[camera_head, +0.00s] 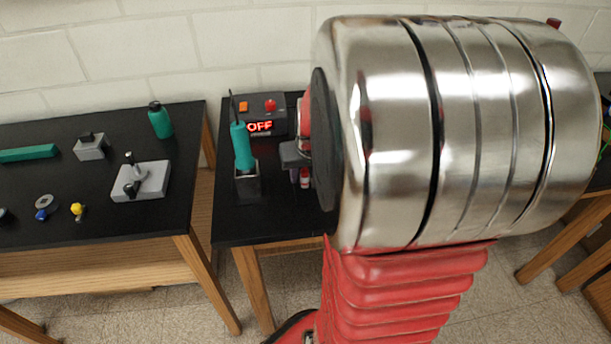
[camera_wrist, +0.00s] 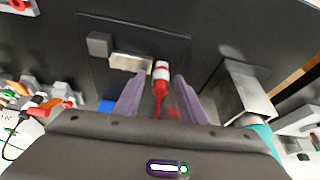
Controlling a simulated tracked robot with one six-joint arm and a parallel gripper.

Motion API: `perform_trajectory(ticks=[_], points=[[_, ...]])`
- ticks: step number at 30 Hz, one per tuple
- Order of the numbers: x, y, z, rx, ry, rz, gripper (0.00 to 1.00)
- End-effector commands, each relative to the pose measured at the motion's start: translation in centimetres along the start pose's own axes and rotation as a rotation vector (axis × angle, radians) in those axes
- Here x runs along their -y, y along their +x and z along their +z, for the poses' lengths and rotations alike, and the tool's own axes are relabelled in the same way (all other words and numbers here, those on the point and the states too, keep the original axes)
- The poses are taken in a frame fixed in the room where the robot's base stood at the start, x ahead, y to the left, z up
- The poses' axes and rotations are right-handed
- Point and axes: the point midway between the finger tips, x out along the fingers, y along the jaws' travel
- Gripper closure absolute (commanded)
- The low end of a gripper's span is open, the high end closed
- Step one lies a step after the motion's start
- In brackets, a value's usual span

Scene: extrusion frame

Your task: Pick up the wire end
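The wire end (camera_wrist: 161,72), red with a white band, shows in the middle of the wrist view, with a thin red wire running from it towards my gripper. My gripper (camera_wrist: 160,80) is open, with one purple-grey finger on each side of the wire end and a visible gap on both sides. In the head view my gripper (camera_head: 296,154) is over the middle table, mostly hidden by my arm. A small red and white piece (camera_head: 304,178) shows just below it there; I cannot tell if it is the wire end.
A control box (camera_head: 268,117) reading OFF stands at the table's back. A teal tool (camera_head: 242,147) stands upright in a metal holder left of my gripper; the holder (camera_wrist: 238,92) is at right in the wrist view. The left table (camera_head: 100,225) holds several parts.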

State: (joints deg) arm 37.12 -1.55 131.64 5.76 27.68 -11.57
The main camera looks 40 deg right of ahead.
Motion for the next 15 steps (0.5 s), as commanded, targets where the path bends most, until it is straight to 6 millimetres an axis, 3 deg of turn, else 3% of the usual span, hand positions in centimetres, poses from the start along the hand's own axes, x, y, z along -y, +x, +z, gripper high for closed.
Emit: perform_trajectory(ticks=[15], points=[[-0.03, -0.01, 0.0, 0.0, 0.001, 0.0, 1.0]])
